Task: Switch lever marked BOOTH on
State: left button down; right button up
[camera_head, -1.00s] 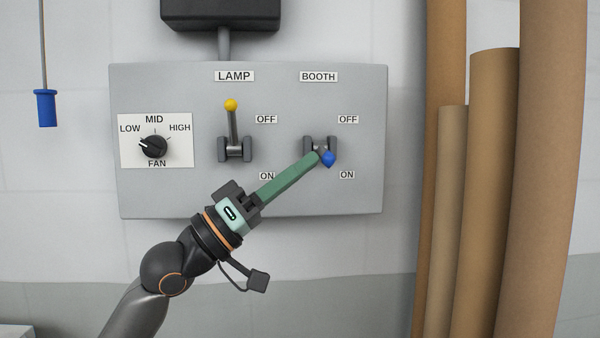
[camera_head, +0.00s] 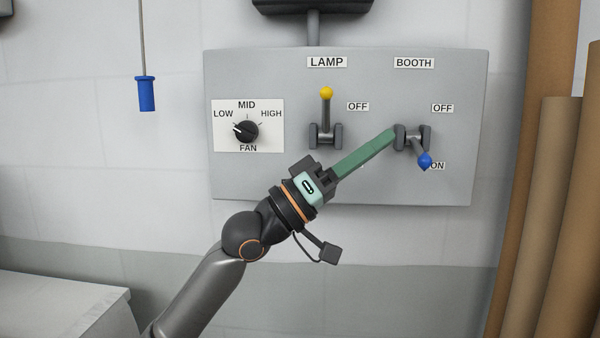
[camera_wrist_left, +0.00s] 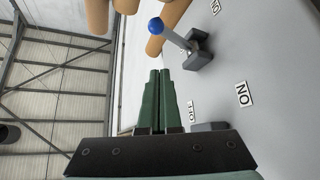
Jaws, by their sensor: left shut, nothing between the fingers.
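The BOOTH lever (camera_head: 418,149) has a blue knob (camera_head: 425,161) and slants down toward its ON label (camera_head: 438,166). In the left wrist view the blue knob (camera_wrist_left: 155,25) and its grey stem stand out from the panel, beyond my fingers. My left gripper (camera_head: 391,133) has long green fingers, shut and empty. Their tips lie just left of the lever's dark bracket in the head view; whether they touch it cannot be told. The left wrist view shows the closed fingertips (camera_wrist_left: 160,72) apart from the knob. My right gripper is not in view.
The grey panel (camera_head: 240,180) also carries the LAMP lever (camera_head: 326,112), yellow-knobbed and pointing up, and a FAN dial (camera_head: 246,131). Tall brown rolls (camera_head: 540,190) stand right of the panel. A blue handle (camera_head: 146,94) hangs at left.

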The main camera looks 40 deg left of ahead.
pick_arm(q)
jog(key=b+v, duration=0.7)
jog(key=v, duration=0.3)
jog(key=shift+w+a, duration=0.25)
jog(key=shift+a, duration=0.05)
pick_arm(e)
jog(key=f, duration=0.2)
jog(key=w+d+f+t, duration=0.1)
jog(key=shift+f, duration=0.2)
